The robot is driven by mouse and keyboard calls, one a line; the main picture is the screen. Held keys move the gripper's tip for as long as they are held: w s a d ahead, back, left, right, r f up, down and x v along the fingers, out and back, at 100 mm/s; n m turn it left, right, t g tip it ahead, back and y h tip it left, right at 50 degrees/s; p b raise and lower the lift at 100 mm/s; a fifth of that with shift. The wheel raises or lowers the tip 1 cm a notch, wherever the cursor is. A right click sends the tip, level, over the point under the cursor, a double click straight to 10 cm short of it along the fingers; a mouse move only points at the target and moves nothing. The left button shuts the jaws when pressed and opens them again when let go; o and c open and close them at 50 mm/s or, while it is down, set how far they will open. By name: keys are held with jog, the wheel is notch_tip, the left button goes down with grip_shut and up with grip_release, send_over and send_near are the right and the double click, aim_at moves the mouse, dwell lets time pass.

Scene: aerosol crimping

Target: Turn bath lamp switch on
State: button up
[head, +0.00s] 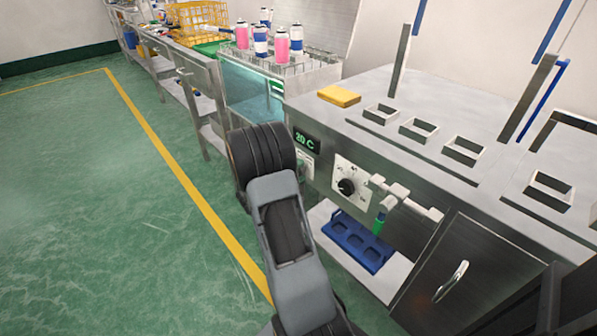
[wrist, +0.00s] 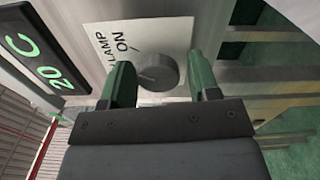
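The lamp switch is a round grey knob (wrist: 157,71) on a white plate (wrist: 113,36) marked "LAMP" and "ON" in the wrist view. My gripper (wrist: 158,62) is open, with one green-tinted finger on each side of the knob. A gap shows between the knob and the right finger; I cannot tell whether the left finger touches it. A thin light mark shows on the knob's left side, but the setting is unclear. In the head view the switch plate (head: 307,165) shows only in part beside my arm, and the knob is hidden.
A green "20 C" display (head: 305,140) is beside the switch. A black dial (head: 347,187) and a tap-like metal fitting (head: 398,195) are to the right. A blue rack (head: 357,242) sits below. A yellow block (head: 339,96) lies on top. Open green floor (head: 80,220) is left.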

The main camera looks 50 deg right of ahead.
jog(key=shift+o, duration=0.6)
jog(key=w+a+p, duration=0.1)
jog(key=a+p, duration=0.1)
jog(key=a, duration=1.1)
jog(key=shift+w+a, duration=0.25)
jog(key=shift+a, duration=0.1)
